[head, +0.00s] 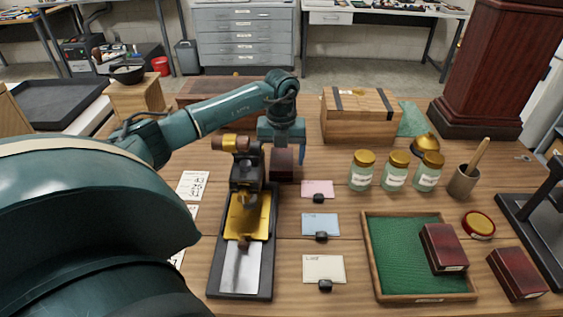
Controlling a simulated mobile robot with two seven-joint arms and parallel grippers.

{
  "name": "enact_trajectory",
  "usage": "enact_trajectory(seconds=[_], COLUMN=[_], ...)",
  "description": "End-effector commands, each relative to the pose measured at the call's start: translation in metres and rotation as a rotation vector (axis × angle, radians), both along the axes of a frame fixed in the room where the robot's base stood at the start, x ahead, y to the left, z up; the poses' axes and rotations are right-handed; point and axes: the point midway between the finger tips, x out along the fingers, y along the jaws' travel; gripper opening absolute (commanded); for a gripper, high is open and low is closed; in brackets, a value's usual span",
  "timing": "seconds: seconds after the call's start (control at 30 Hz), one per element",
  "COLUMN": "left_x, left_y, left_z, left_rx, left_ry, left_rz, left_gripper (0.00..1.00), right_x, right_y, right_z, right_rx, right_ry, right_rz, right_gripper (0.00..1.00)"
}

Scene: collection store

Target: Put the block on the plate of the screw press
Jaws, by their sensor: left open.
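A dark red-brown block (282,166) stands upright on the table, just right of a black and brass device (247,170). This device looks like the screw press; it has a brass cylinder on top, a brass-coloured plate (248,216) and a pale sheet on its long black base. My left gripper (288,157) is open, pointing down right over the block. One finger shows to the right of the block; the other is hidden, so I cannot tell whether the fingers touch it. My right gripper is not in view.
Small cards with black clips lie right of the device. Glass jars (395,171), a wooden chest (360,117) and a green-lined tray (410,298) holding a red box stand further right. Another red box (517,272) and a black stand (540,225) are near the right edge.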

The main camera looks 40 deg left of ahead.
Motion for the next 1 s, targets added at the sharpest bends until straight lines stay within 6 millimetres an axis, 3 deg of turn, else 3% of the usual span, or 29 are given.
enact_trajectory(seconds=[0.1,0.37,1.0], left_x=[-0.0002,0.0001,0.0004], left_y=[-0.0003,-0.0003,0.0000], left_z=[-0.0099,-0.0113,-0.0102], left_rx=[-0.001,0.000,0.000], left_ry=[0.001,0.000,-0.001], left_rz=[-0.001,-0.001,-0.001], left_gripper=[0.80,0.78,0.26], right_x=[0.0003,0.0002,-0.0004], right_y=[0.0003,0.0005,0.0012], right_z=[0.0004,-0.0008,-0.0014], right_rx=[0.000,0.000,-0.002], right_ry=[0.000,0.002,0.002], right_rz=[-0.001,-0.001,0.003], right_gripper=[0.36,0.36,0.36])
